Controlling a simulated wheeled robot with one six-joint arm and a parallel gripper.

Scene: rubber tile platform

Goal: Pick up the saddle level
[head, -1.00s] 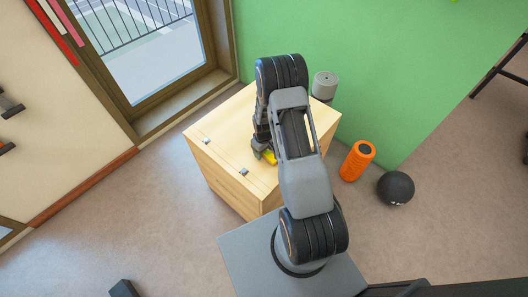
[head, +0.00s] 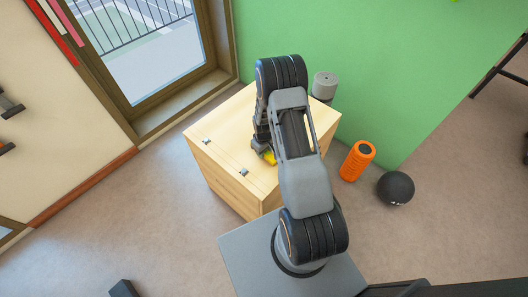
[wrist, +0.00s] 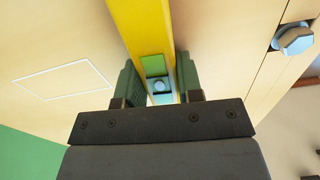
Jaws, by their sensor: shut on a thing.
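The saddle level is a yellow bar (wrist: 142,28) with a pale green and blue vial window, running up the wrist view between my two dark green fingers. My gripper (wrist: 160,82) is shut on it, one finger along each side. In the head view a small piece of the yellow level (head: 269,157) shows beside my gripper (head: 261,149), over the top of the wooden box; my arm hides the rest. I cannot tell whether the level touches the wood.
The light wooden box (head: 215,146) has metal bolts near its front edge, one close by at right in the wrist view (wrist: 293,39). A grey cylinder (head: 325,84) stands at its back corner. An orange roller (head: 357,160) and a black ball (head: 395,188) are on the floor right.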

